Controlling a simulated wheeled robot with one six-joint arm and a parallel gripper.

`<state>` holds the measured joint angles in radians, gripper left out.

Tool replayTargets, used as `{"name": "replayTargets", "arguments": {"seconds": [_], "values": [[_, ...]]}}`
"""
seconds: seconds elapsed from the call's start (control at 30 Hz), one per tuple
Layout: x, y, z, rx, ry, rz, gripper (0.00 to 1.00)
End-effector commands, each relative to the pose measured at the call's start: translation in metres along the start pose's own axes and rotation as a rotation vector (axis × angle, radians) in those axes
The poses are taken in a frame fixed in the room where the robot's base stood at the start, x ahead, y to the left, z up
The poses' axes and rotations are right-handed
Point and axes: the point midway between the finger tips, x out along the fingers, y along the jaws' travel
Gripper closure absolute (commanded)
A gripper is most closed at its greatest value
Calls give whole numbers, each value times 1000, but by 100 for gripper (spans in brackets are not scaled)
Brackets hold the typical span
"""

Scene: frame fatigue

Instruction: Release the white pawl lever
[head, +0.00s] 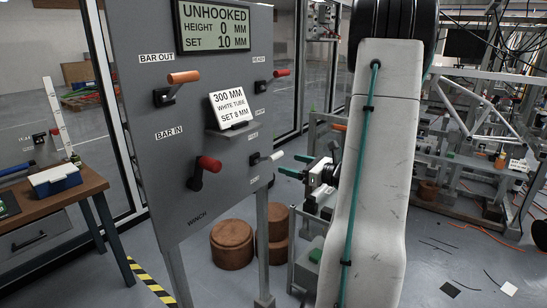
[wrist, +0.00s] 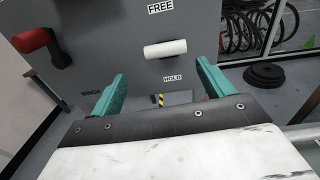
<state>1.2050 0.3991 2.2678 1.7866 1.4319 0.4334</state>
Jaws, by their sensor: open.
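The white pawl lever (head: 265,158) sits low on the right side of the grey panel (head: 190,215), its handle pointing right. In the wrist view the white lever (wrist: 165,49) lies nearly level, between the FREE label (wrist: 160,7) above and the HOLD label (wrist: 172,77) below, closer to HOLD. My gripper (head: 290,165) is just right of the lever in the head view. In the wrist view my gripper (wrist: 161,76) has its two teal fingers apart, one to each side below the lever. Nothing is between them, and I see no contact with the lever.
A red winch handle (head: 206,164) is left of the lever; it also shows in the wrist view (wrist: 36,41). An orange lever (head: 183,77) and another red-tipped lever (head: 280,73) are higher. The display (head: 214,25) reads UNHOOKED, height 0, set 10.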

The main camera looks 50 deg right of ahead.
Motion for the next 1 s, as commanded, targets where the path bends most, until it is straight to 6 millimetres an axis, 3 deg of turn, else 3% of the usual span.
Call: {"name": "replayTargets", "arguments": {"seconds": [0.17,0.6,0.93,0.97,1.0], "values": [[12,-9,6,33,-28,-34,20],[74,-9,7,31,-27,-32,20],[79,-10,8,31,-26,-34,20],[79,-10,8,31,-26,-34,23],[79,-10,8,30,-26,-34,34]]}}
